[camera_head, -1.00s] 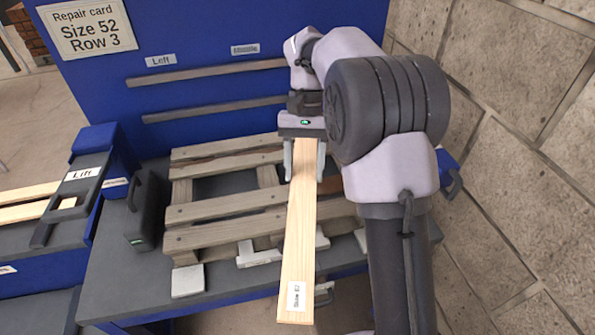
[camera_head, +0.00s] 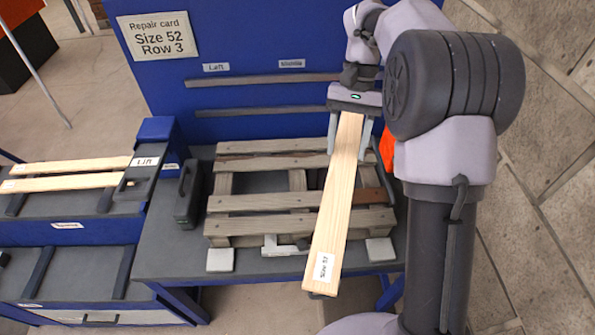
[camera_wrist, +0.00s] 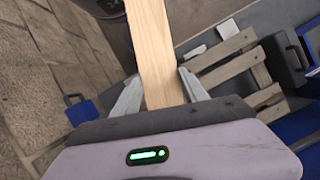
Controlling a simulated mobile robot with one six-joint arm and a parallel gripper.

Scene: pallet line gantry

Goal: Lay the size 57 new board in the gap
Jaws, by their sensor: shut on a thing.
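My gripper (camera_head: 347,152) is shut on a pale new board (camera_head: 336,215), near the board's far end. The board slants toward the camera over the right part of the pallet. Its near end carries a white sideways label, whose last digit I cannot read surely. The grey wooden pallet (camera_head: 250,203) lies on the workbench, with a wide gap between its rear and front slats. The board and arm hide part of its right side. In the wrist view the board (camera_wrist: 155,50) runs between the two fingers, and the pallet (camera_wrist: 232,58) is to the right.
The repair card (camera_head: 158,37) reads Size 52, Row 3. A blue panel (camera_head: 255,65) stands behind the bench. A dark upright block (camera_head: 188,195) stands left of the pallet. Two pale boards (camera_head: 75,165) lie on the left rack. White pads (camera_head: 220,260) sit before the pallet.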

